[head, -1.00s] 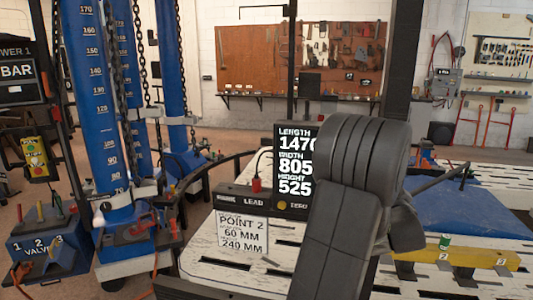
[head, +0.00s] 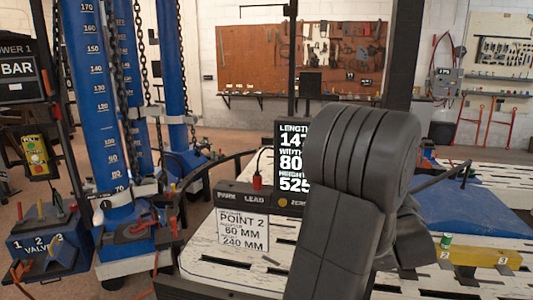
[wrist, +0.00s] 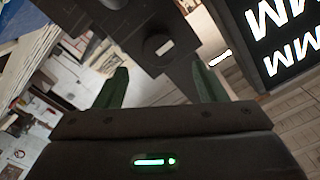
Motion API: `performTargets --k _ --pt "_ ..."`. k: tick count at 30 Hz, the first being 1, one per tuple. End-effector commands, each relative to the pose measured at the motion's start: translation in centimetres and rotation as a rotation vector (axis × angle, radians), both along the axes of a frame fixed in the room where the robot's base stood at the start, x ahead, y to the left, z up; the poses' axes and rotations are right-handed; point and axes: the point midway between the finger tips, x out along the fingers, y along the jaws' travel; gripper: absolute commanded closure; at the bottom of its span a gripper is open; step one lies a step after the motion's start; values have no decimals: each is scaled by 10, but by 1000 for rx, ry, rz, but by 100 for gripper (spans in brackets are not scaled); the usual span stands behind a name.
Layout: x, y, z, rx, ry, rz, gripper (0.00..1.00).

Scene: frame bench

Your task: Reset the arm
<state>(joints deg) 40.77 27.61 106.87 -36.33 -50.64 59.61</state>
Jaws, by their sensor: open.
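My arm rises in front of the bench in the head view and its upper link covers part of the black display. My gripper's fingertips cannot be made out in the head view, as the arm hides them. In the wrist view my gripper (wrist: 160,85) shows two dark green fingers set well apart, with nothing held between them. Beyond the fingers are a dark bracket-like part and a black panel (wrist: 285,40) with large white letters, seen at a tilt.
The white slotted bench (head: 225,277) carries the black display (head: 291,150), reading HEIGHT 525, and a "POINT 2" card (head: 242,230). Blue columns (head: 92,100) with chains stand left. A yellow bar (head: 485,257) and blue sloped block (head: 475,210) lie right.

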Motion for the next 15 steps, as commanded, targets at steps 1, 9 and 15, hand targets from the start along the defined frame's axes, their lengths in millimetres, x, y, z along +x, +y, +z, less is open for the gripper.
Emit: performTargets --k 1,9,15 --pt "-11 2 -2 0 0 -3 35" --pt "-64 15 -1 0 0 -3 35" --pt "-40 11 1 1 1 4 35"
